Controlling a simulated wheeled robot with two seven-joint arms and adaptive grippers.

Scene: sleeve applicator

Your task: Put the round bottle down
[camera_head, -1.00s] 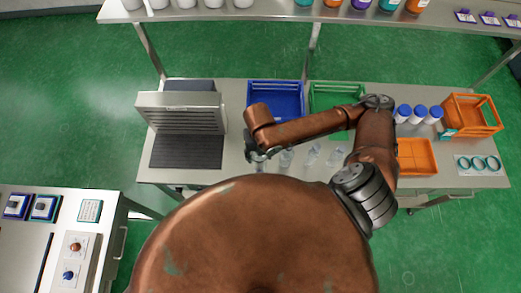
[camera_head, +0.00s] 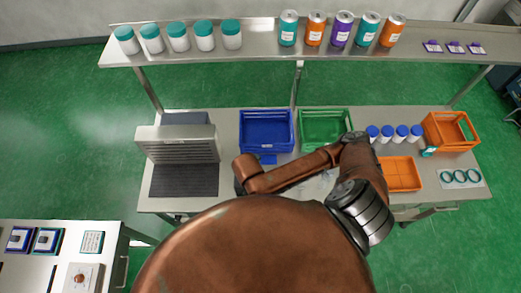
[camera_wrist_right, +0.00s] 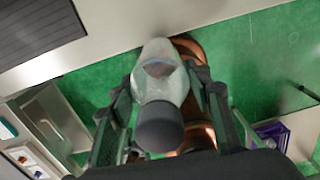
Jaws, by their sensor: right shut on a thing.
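In the right wrist view, the round bottle (camera_wrist_right: 158,72) has a clear, rounded body and a dark grey cap (camera_wrist_right: 159,127). My right gripper (camera_wrist_right: 165,82) is shut on it, with one finger on each side. The cap is toward the camera, and green floor shows around the bottle. In the head view, my right arm crosses in front of the bench (camera_head: 205,202), and my own body hides its gripper and the bottle. My left gripper is in neither view.
A machine with a dark ribbed plate (camera_head: 185,180) stands at the bench's left. A blue crate (camera_head: 266,148), a green crate (camera_head: 325,112), blue-capped bottles (camera_head: 401,133) and an orange tray (camera_head: 402,186) are along the bench. A shelf (camera_head: 265,46) with jars and cans stands behind.

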